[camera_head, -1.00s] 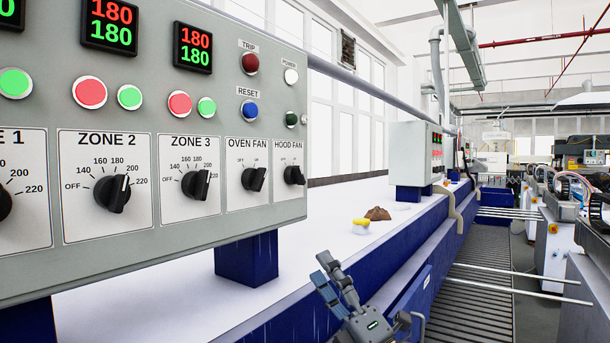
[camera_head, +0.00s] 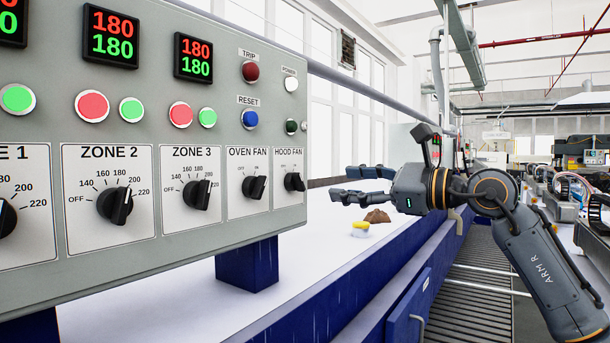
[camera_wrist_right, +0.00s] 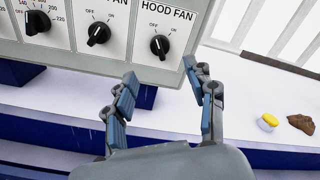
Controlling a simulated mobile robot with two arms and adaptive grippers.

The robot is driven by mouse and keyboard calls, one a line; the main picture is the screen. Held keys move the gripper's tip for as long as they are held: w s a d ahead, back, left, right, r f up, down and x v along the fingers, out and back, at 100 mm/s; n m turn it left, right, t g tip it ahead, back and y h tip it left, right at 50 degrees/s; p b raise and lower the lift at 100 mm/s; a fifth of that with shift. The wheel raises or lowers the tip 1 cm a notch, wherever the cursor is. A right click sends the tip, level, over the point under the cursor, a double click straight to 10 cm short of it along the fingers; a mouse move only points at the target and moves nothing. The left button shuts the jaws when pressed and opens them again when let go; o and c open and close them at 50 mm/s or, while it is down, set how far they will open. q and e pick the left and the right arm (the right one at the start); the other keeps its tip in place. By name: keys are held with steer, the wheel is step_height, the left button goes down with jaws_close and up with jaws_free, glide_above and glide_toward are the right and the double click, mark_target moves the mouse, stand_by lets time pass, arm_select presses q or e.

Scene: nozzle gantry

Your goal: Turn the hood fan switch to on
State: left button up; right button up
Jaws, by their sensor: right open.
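The HOOD FAN switch (camera_head: 294,181) is a black rotary knob at the lower right of the grey control panel (camera_head: 225,118). OFF and ON marks stand above it; I cannot surely read which one its pointer faces. The knob also shows in the right wrist view (camera_wrist_right: 160,46), beyond and between the fingers. My right gripper (camera_head: 342,184) is open and empty, to the right of the panel, fingers pointing left toward the knob and apart from it. It also shows in the right wrist view (camera_wrist_right: 161,72). My left gripper is not in view.
The OVEN FAN knob (camera_head: 254,187) sits close left of the switch. A blue post (camera_head: 247,265) stands under the panel. A yellow-topped item (camera_head: 361,229) and a brown lump (camera_head: 377,216) lie on the white surface below my right gripper.

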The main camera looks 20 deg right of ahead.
mark_target(302, 181)
steer(key=p+x, duration=0.3)
steer(key=x, duration=0.6)
steer(key=shift+w+a+r+p, duration=0.1)
steer(key=shift+w+a+p, duration=0.1)
steer(key=shift+p, duration=0.2)
steer(key=shift+w+a, duration=0.25)
steer(key=c, duration=1.1)
steer(key=shift+c, duration=0.2)
steer(key=shift+m, duration=0.4)
steer(key=m, duration=0.3)
steer(key=m+b, duration=0.1)
steer(key=m, duration=0.3)
steer(key=m+b, duration=0.1)
steer(key=m, duration=0.3)
steer(key=shift+d, duration=0.3)
steer(key=shift+r, duration=0.1)
